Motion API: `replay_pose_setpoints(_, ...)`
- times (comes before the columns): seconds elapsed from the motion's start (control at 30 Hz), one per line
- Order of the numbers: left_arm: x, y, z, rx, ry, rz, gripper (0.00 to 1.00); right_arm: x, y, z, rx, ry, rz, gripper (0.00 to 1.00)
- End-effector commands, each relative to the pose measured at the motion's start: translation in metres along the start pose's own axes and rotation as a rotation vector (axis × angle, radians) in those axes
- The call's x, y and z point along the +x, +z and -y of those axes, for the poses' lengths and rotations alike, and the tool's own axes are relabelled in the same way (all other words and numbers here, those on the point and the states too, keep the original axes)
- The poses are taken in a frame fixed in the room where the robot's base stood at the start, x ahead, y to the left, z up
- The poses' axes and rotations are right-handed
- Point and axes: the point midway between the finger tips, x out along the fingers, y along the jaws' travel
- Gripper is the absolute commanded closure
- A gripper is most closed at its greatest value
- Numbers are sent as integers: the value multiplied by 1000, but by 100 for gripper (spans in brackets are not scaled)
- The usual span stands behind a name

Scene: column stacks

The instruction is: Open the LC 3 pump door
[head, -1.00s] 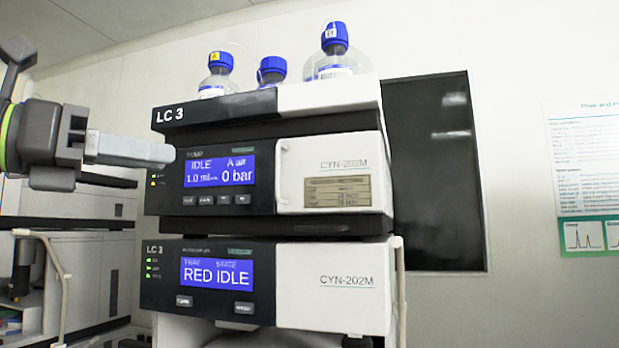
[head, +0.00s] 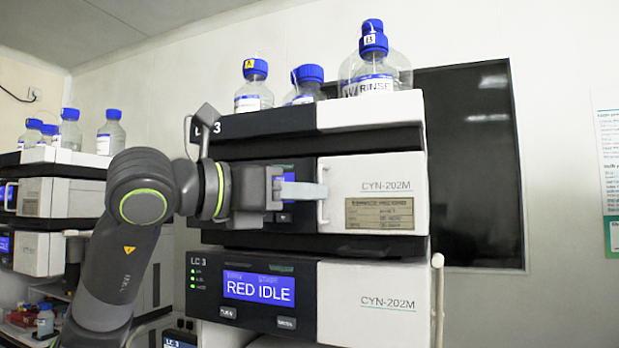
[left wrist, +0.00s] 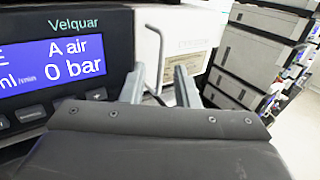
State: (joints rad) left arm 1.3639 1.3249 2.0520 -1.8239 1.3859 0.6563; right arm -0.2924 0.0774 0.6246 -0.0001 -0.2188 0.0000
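The LC 3 pump door (head: 372,172) is the white right half of the upper module, marked CYN-202M with a service label. It looks closed, flush with the dark front. My left gripper (head: 322,191) reaches in from the left, fingertips at the handle. In the left wrist view the two fingers (left wrist: 160,82) stand apart, with the handle (left wrist: 154,55) showing between them and the door (left wrist: 192,42) behind. Whether a finger touches the handle, I cannot tell. My right gripper is not in view.
The lower module (head: 366,300) of the stack shows RED IDLE. Blue-capped bottles (head: 376,75) stand on top. A dark panel (head: 478,170) is on the wall behind, right of the stack. Another instrument stack (head: 45,195) stands at the left. A pale tube (head: 437,300) hangs at the stack's right side.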

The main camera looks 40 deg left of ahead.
Motion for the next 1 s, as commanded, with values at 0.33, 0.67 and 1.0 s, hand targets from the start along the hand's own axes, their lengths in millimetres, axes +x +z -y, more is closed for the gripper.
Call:
replay_pose_setpoints(0.33,17,-1,0,0,1,-1,72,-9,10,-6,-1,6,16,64)
replay_pose_setpoints(0.67,17,-1,0,0,1,0,89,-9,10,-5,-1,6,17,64)
replay_pose_setpoints(1.0,16,0,0,0,1,0,100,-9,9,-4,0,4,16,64)
